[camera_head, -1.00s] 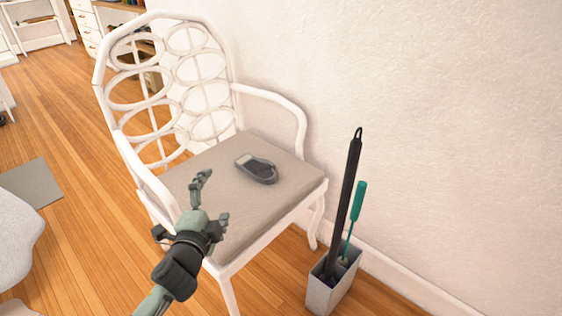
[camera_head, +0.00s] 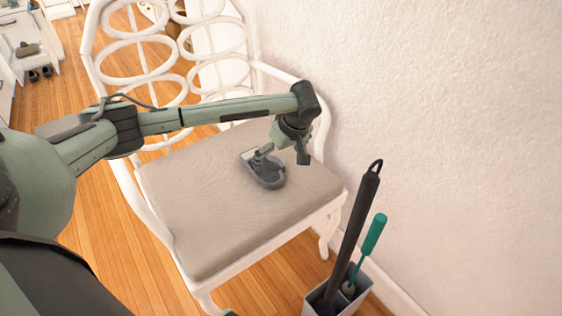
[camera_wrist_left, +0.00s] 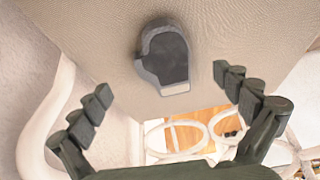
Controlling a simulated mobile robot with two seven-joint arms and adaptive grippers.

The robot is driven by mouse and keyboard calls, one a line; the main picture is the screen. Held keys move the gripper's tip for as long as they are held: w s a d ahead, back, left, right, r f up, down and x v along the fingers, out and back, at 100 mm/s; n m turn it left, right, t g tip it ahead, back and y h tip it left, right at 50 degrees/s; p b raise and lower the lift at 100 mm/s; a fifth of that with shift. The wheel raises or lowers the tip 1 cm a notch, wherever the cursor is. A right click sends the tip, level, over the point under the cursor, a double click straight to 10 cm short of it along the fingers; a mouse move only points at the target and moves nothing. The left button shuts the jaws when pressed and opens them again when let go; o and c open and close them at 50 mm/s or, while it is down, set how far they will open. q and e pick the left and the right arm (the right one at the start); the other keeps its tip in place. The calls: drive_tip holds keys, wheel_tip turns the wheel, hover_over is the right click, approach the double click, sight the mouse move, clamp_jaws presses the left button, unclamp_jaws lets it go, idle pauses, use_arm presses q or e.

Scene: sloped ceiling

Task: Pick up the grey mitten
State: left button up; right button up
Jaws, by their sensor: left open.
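The grey mitten (camera_head: 268,177) lies on the beige seat cushion (camera_head: 205,215) of a white chair, towards the wall side. In the left wrist view the mitten (camera_wrist_left: 168,58) is dark grey with a lighter edge and lies ahead, between the directions of the two finger sets. I cannot tell if a finger touches the mitten. My right gripper is not in view.
The chair's white armrest (camera_head: 290,75) runs close behind my left wrist, beside the white wall (camera_head: 440,110). A grey holder (camera_head: 345,300) with a black-handled tool and a green-handled brush (camera_head: 375,232) stands on the floor at right. The front of the cushion is clear.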

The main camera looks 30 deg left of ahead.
sight(271, 170)
use_arm(q)
drive_tip(key=x, duration=0.7)
drive_tip(key=shift+s+a+f, duration=0.1)
drive_tip(key=shift+a+f, duration=0.05)
drive_tip(key=shift+f, duration=0.05)
drive_tip(key=c, duration=1.1)
drive_tip(key=shift+r, duration=0.1)
